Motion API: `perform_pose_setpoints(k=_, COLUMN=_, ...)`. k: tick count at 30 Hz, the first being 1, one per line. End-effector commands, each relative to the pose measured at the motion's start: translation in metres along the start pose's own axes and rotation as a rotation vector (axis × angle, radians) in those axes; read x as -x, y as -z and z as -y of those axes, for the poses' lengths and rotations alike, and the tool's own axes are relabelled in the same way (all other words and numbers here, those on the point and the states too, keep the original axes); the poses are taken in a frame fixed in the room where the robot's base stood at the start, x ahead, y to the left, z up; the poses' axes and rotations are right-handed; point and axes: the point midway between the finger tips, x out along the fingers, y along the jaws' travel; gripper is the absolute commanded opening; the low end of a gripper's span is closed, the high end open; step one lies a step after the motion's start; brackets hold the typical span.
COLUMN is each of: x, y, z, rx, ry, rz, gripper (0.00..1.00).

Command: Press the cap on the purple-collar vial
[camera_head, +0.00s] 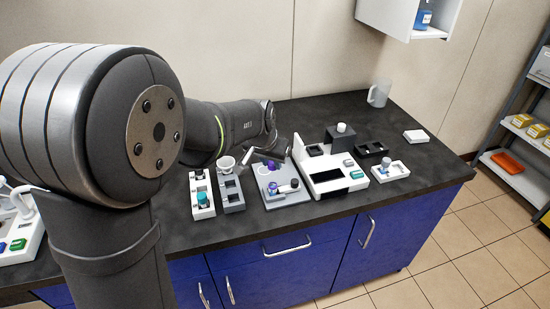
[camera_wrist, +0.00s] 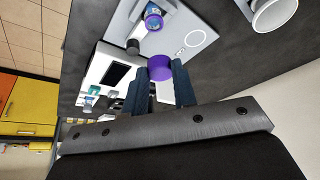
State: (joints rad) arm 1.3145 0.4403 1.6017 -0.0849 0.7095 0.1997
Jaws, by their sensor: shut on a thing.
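My gripper (camera_wrist: 158,88) is shut on a purple cap (camera_wrist: 161,67), held between the two dark fingertips in the wrist view. In the head view the purple cap (camera_head: 271,165) shows just below my gripper (camera_head: 268,159), above the grey plate (camera_head: 270,201). The purple-collar vial (camera_wrist: 153,19) stands in a holder on that plate, near the top of the wrist view, apart from the cap. In the head view the vial (camera_head: 275,188) is small, and its top is hard to make out.
A white device with a dark screen (camera_head: 337,184) stands right of the plate. A grey block (camera_head: 232,196) and a white rack with a teal vial (camera_head: 202,199) stand left. A white cup (camera_head: 226,164) is close to my arm. The counter's back right has free room.

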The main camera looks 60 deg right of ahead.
Motion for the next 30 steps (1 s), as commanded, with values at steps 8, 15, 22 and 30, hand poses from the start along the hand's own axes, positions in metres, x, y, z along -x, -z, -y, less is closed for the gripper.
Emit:
perform_pose_setpoints(k=8, x=-0.025, y=-0.011, z=-0.001, rx=0.001, ry=0.0, rz=0.003, gripper=0.04)
perform_pose_setpoints(k=15, x=-0.044, y=-0.018, z=-0.001, rx=0.002, ry=0.0, rz=0.003, gripper=0.04)
perform_pose_setpoints(k=22, x=-0.051, y=-0.022, z=0.0, rx=0.001, ry=0.0, rz=0.001, gripper=0.04)
perform_pose_setpoints(k=30, x=-0.052, y=-0.022, z=0.0, rx=0.001, ry=0.0, rz=0.001, gripper=0.04)
